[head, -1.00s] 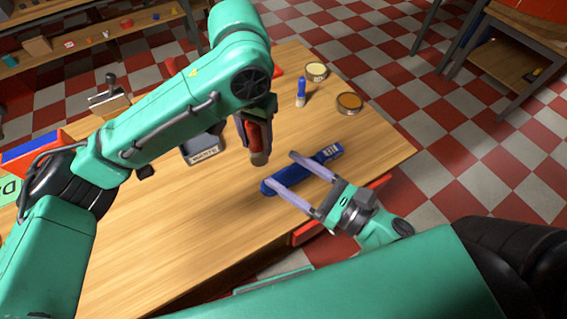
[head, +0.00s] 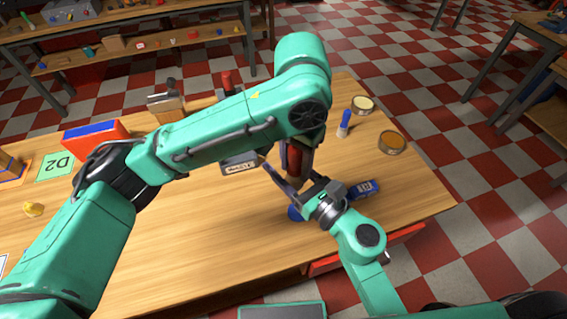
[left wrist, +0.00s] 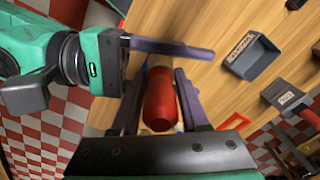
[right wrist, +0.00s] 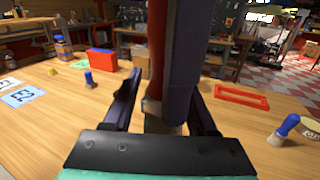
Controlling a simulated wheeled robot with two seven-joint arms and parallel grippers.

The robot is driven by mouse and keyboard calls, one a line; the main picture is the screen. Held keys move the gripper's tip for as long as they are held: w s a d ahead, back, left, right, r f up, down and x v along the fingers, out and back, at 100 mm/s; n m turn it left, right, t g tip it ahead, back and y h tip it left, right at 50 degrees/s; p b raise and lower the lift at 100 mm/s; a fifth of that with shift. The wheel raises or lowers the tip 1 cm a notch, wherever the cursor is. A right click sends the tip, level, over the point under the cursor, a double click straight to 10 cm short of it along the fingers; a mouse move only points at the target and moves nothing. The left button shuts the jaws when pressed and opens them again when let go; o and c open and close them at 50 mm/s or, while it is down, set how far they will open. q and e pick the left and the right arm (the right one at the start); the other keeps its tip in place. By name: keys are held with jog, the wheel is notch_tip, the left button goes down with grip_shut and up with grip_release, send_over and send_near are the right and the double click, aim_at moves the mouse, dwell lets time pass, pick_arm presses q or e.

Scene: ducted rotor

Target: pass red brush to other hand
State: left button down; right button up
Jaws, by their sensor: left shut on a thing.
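The red brush (head: 295,158) hangs upright in my left gripper (head: 293,155), above the table. In the left wrist view its red handle (left wrist: 160,105) sits between the left fingers. My right gripper (head: 290,178) has come in from the lower right, and its fingers are level with the lower part of the brush. In the right wrist view the brush's lower end (right wrist: 152,105) stands between the two spread right fingers (right wrist: 165,108), with space visible on both sides. The brush tip is partly hidden by the gripper base.
A blue labelled object (head: 365,188) lies below the right gripper, partly hidden. A blue-handled brush (head: 345,122) and two round tins (head: 362,105) (head: 391,142) are at the right. A grey bin (head: 240,163) stands behind. The table's front left is mostly clear.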

grip_shut()
pick_arm(q)
jog(key=shift+c, duration=1.7)
grip_release()
jog(key=shift+d, duration=0.1)
pick_arm(e)
jog(key=shift+s+a, duration=0.1)
jog(key=shift+a, duration=0.05)
